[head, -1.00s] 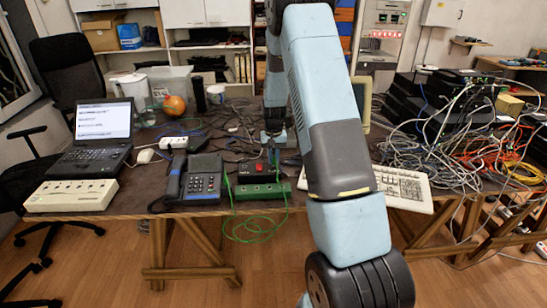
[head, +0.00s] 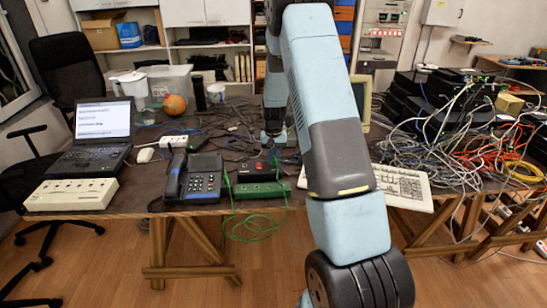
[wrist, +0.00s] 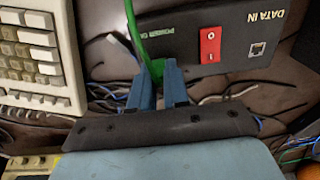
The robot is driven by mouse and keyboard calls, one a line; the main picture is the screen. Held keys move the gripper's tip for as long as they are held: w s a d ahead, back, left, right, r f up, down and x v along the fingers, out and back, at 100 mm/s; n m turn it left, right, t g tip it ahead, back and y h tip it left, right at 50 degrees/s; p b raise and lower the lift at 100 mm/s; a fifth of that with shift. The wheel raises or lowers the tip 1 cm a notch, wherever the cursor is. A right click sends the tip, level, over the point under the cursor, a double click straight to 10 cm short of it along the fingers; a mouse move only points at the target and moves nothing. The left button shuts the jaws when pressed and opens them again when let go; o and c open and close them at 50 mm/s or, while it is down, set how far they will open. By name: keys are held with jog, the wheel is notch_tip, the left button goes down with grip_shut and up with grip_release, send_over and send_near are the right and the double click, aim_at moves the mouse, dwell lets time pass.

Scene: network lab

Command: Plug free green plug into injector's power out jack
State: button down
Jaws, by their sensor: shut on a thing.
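The injector (wrist: 232,62) is a black box with a red rocker switch and printed labels. In the wrist view it fills the upper right, and its data jack shows at the right. The injector (head: 250,169) also shows on the table in the head view. My gripper (wrist: 163,68) has its blue fingers close together at the injector's edge, near the partly covered power label. It is shut on the green plug, which the fingers mostly hide. The green cable (wrist: 132,22) runs up from the fingertips. The power out jack is hidden, and I cannot tell whether the plug touches it.
A keyboard (wrist: 38,55) lies left of the gripper in the wrist view. A green box (head: 258,190) and a desk phone (head: 203,180) stand at the table's front edge. Green cable loops (head: 250,228) hang below it. Loose cables lie around the injector.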

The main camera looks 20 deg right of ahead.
jog(key=c, duration=1)
grip_release()
jog(key=shift+c, duration=0.2)
jog(key=shift+r, duration=0.1)
notch_tip(320, 180, up, 14)
jog(key=shift+f, duration=0.25)
